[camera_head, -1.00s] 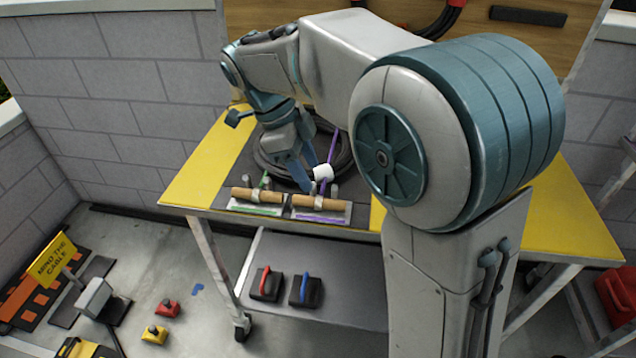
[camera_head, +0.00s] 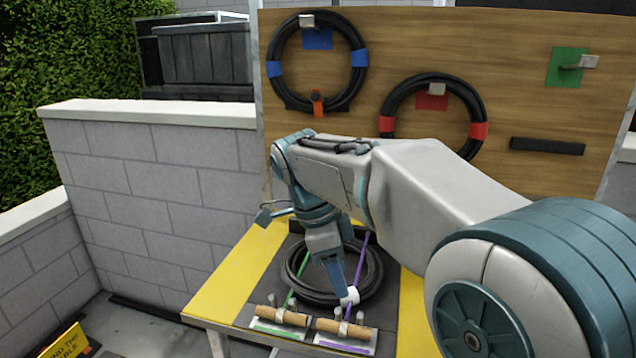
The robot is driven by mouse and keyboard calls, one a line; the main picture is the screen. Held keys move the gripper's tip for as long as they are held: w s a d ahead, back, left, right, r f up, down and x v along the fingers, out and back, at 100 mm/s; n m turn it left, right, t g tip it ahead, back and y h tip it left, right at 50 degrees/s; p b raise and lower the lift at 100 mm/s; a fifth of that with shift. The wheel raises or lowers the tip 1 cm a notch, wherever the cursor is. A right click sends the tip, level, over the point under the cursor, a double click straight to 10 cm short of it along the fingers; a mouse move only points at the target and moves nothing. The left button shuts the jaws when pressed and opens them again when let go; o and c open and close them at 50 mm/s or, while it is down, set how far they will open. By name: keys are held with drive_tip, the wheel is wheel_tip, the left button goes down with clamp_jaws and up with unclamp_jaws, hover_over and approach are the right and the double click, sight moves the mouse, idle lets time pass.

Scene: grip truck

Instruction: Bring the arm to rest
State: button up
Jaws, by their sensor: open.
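My arm reaches out over the table and bends down at the wrist. My gripper (camera_head: 344,285) points down above the table, over the front part of a black cable coil (camera_head: 296,268). Its blue fingers are open; a white piece (camera_head: 350,296) shows right by the fingertips, and I cannot tell whether they touch it. A purple strip (camera_head: 360,262) and a green strip (camera_head: 301,262) run across the coil.
Two wooden-handled tools (camera_head: 283,317) (camera_head: 340,328) lie at the table's front on green and purple marks. The yellow-edged table (camera_head: 225,290) stands before a wooden board (camera_head: 545,105) with hung cable coils (camera_head: 277,68) (camera_head: 479,131). A block wall (camera_head: 150,165) stands left.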

drive_tip(key=s+d+f+n+t+y+p, duration=0.2)
drive_tip(key=s+d+n+p, duration=0.5)
drive_tip(key=s+d+n, duration=0.4)
drive_tip(key=shift+s+d+n+t+y, duration=0.35)
drive_tip(key=shift+s+n+t+y, duration=0.7)
drive_tip(key=shift+n, duration=2.25)
drive_tip(key=shift+s+f+h, duration=0.1)
drive_tip(key=shift+s+h, duration=0.15)
drive_tip(key=shift+h, duration=0.1)
